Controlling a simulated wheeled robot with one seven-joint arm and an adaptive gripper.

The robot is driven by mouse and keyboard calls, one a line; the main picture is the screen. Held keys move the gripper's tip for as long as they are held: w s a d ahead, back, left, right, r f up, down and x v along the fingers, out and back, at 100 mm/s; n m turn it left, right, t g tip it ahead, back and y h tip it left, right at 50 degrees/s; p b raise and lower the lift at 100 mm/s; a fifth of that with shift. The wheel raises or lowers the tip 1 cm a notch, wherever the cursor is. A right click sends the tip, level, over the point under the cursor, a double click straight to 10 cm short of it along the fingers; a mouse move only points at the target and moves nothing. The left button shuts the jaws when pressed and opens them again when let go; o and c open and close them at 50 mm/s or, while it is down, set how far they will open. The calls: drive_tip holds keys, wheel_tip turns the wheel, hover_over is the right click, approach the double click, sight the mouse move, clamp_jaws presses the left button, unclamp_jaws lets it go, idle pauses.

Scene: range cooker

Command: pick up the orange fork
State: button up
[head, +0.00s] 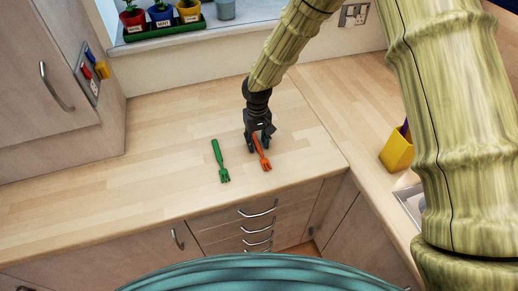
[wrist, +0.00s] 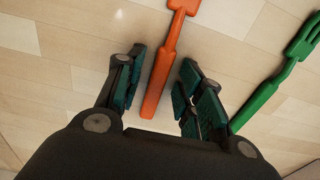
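The orange fork (head: 262,153) lies on the wooden worktop, its tines toward the front edge in the head view. In the wrist view its handle (wrist: 163,68) runs between the two fingers of my gripper (wrist: 157,85). The fingers are apart, with a gap between each finger and the handle. My gripper (head: 258,142) is low over the far end of the fork in the head view, and hides part of the handle. Whether the fingertips touch the worktop I cannot tell.
A green fork (head: 220,161) lies left of the orange one. It also shows at right in the wrist view (wrist: 275,85). A yellow holder (head: 397,153) stands at right. Potted plants (head: 161,14) stand on the sill behind. The worktop at left is clear.

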clamp_jaws()
drive_tip(key=shift+r, duration=0.1)
